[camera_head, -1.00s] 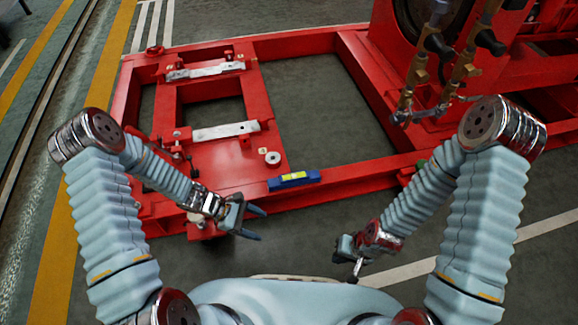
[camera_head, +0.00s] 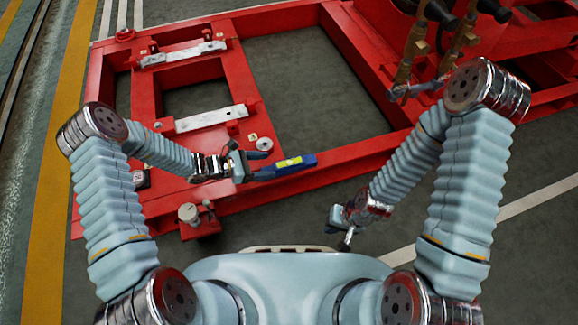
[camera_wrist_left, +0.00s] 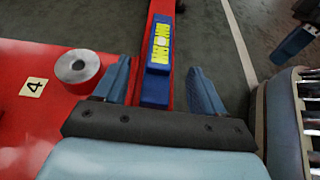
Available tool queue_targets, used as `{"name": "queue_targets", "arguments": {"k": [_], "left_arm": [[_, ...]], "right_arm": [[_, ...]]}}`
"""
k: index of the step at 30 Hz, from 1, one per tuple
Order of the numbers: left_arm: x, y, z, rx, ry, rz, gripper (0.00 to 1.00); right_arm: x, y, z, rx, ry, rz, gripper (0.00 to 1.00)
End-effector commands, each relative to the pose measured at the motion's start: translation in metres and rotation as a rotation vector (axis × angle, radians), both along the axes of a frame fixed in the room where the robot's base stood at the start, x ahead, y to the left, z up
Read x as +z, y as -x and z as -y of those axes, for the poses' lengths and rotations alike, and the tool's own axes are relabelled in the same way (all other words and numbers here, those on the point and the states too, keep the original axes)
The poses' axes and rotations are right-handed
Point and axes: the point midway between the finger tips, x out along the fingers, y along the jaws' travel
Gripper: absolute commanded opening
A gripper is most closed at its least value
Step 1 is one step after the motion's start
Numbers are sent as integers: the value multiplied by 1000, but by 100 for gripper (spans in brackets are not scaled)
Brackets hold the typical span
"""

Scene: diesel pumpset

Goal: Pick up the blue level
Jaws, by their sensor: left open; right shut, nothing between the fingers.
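The blue level (camera_head: 288,164) with a yellow-green label lies on the front beam of the red frame in the head view. It also shows in the left wrist view (camera_wrist_left: 159,62), running lengthwise away from the gripper. My left gripper (camera_head: 262,165) is open at the level's left end. In the wrist view its two blue fingers (camera_wrist_left: 158,82) stand on either side of the level's near part, with gaps on both sides. My right gripper (camera_head: 341,228) is shut and empty, over the floor to the right of the level.
The red frame (camera_head: 230,73) carries metal bars and a round silver piece (camera_wrist_left: 77,67) left of my left gripper. A plate marked 4 (camera_wrist_left: 33,87) lies beside it. Brass valves (camera_head: 413,62) stand at the back right. The floor in front is clear.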

Motion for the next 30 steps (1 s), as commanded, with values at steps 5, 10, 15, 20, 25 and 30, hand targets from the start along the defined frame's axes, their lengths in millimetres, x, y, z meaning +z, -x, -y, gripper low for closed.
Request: {"name": "queue_targets", "arguments": {"k": [5,10,15,20,25,30], "left_arm": [[-8,-4,11,-1,0,1,70],[-22,-11,35,-4,1,1,70],[-26,-15,46,-1,-1,0,70],[-25,-15,46,0,-1,1,67],[-25,-15,46,0,-1,1,41],[-25,-15,46,0,-1,1,15]], "right_arm": [[-3,0,0,0,-1,-1,0],[-8,0,-1,2,-2,-1,0],[-9,0,-1,2,-2,-2,0],[-8,0,-1,2,-2,-2,0],[-8,0,-1,2,-2,-1,0],[-8,0,-1,2,-2,-1,0]]}}
